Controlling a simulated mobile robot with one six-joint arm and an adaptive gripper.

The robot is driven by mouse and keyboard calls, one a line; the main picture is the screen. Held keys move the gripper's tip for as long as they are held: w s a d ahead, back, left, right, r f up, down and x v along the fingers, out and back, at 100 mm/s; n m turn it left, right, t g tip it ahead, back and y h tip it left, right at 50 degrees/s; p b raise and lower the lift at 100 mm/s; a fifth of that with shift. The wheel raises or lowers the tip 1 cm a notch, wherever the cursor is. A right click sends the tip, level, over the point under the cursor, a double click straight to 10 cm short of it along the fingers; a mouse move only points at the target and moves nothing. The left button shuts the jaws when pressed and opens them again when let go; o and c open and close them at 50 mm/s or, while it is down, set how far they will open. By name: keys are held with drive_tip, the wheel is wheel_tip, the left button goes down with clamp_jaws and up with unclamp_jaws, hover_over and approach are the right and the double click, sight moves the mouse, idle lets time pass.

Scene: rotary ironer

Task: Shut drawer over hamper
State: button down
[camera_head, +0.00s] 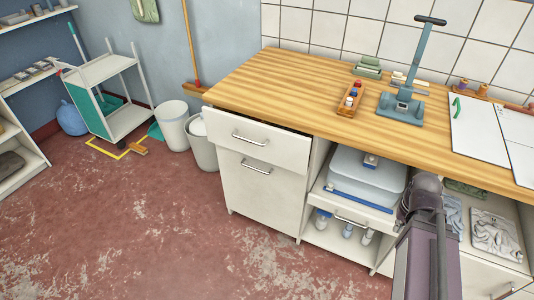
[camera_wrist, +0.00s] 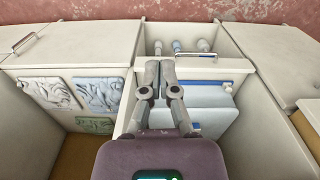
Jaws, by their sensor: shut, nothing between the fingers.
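The drawer (camera_head: 258,140) is the upper white front of the left cabinet, with a bar handle, in the head view. It stands out a little from under the wooden worktop, with a dark gap along its top edge. Below it is the taller hamper front (camera_head: 262,188), with its own bar handle, which looks closed. My gripper (camera_wrist: 160,65) is shut and empty in the wrist view, above the open bay with the grey-white box (camera_wrist: 185,118). In the head view my arm is right of the drawer, well apart from it, and hides the fingers.
The worktop (camera_head: 300,88) carries a bottle tray (camera_head: 350,100) and a grey-blue press stand (camera_head: 402,108). The open bay holds bottles below a pull-out shelf (camera_head: 350,208). Bins (camera_head: 173,125) stand left of the cabinet. The red floor in front is clear.

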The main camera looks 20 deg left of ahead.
drive_tip(key=shift+a, duration=0.3)
drive_tip(key=n+t+h+b, duration=0.1)
drive_tip(key=n+t+b, duration=1.85)
drive_tip(key=n, duration=1.55)
approach(275, 150)
drive_tip(key=s+r+g+b, duration=0.1)
drive_tip(key=s+g, duration=0.1)
drive_tip(key=s, duration=0.4)
drive_tip(key=shift+s+a+r+t, duration=0.15)
drive_tip(key=shift+a+t, duration=0.1)
drive_tip(key=shift+a, duration=0.1)
drive_tip(key=w, duration=0.9)
drive_tip(key=w+d, duration=0.1)
drive_tip(key=w, duration=0.4)
